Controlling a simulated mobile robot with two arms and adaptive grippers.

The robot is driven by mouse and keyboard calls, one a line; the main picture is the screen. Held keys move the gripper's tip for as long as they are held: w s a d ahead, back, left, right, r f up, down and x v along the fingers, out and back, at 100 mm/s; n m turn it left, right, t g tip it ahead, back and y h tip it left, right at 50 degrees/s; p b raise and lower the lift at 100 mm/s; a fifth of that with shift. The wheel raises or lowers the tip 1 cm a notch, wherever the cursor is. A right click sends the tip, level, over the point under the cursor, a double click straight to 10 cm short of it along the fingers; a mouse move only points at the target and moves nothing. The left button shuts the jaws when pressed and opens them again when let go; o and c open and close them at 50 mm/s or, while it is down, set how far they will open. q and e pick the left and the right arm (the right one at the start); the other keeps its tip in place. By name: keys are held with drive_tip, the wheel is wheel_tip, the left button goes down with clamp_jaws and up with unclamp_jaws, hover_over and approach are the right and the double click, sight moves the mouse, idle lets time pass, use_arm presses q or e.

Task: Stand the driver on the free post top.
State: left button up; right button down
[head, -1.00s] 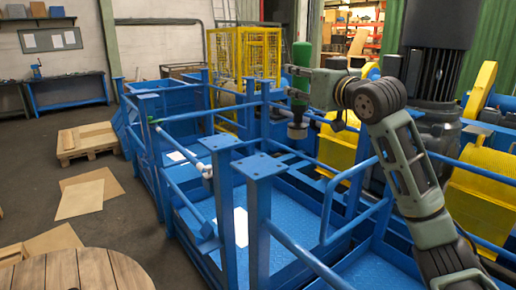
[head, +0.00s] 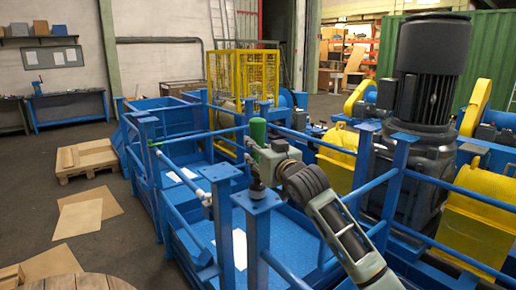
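The driver (head: 258,132) has a green upper part and a grey lower end, and stands about upright. My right gripper (head: 262,156) is around its middle, seemingly shut on it; the fingers are hard to make out. The driver's lower end is over the flat square top of the nearest blue post (head: 270,203). I cannot tell whether it touches that plate or hovers just above it. Another blue post top (head: 220,172) stands just behind and to the left, with nothing seen on it. My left gripper is not in view.
A slanted bar (head: 180,172) with a pale end runs close to the second post. Blue rails and posts (head: 403,137) surround the platform. A large dark motor (head: 428,75) and yellow guards (head: 478,210) stand at right. Open floor lies left, with a pallet (head: 88,160).

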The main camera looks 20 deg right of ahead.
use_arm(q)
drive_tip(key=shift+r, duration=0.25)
use_arm(e)
drive_tip(key=shift+f, duration=0.15)
drive_tip(key=c, duration=1.7)
unclamp_jaws()
drive_tip(key=shift+f, duration=0.25)
drive_tip(key=o, duration=0.4)
drive_tip(key=shift+s, duration=0.1)
drive_tip(key=shift+r, duration=0.15)
